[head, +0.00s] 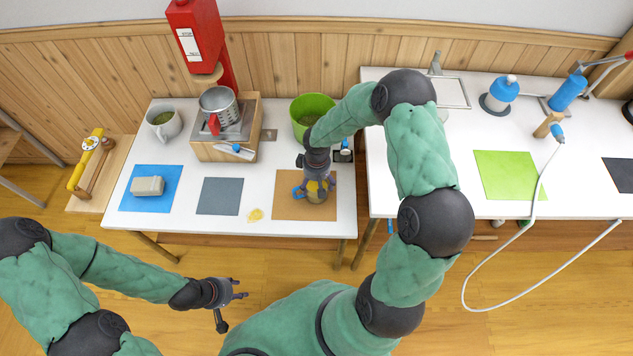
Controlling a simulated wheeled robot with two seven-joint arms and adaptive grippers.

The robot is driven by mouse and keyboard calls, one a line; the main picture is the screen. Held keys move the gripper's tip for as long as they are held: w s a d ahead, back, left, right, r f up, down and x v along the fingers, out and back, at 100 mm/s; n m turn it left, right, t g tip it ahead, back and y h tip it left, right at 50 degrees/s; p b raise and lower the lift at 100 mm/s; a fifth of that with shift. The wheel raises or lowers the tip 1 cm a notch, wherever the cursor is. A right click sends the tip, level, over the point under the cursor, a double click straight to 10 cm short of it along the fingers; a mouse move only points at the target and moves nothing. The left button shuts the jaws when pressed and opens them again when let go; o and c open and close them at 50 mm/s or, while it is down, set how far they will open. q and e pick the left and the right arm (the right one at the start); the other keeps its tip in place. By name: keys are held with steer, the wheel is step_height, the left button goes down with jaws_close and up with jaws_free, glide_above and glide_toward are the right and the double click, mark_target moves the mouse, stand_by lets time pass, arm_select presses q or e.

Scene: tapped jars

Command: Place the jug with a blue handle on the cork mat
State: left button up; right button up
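The jug with a blue handle (316,197) is on the brown cork mat (288,211) at the right end of the left white table, or just above it; I cannot tell if its base touches. Its blue handle points left. My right gripper (319,181) is right over the jug, with its fingers down at the rim. The wrist partly hides the fingers and the jug's top, so their grip is unclear. My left gripper (241,290) is empty, with its fingers apart, over the floor in front of the table.
A metal jug with a red handle (219,104) stands on a wooden stand (220,151). A green bowl (312,105) and a white mug (161,122) stand behind. A beige block (148,186) lies on a blue mat (133,204). The grey mat (219,197) is bare.

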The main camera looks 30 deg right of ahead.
steer(key=shift+r, duration=0.1)
stand_by(0.3)
steer(key=shift+r, duration=0.25)
step_height(320, 180, up, 11)
steer(key=p, duration=0.5)
steer(key=s+a+f+m+y, duration=0.4)
steer(key=s+a+f, duration=0.9)
steer(key=s+a, duration=0.4)
steer(key=shift+a+f+m, duration=0.3)
steer(key=shift+a+f, duration=0.1)
steer(key=shift+a, duration=0.2)
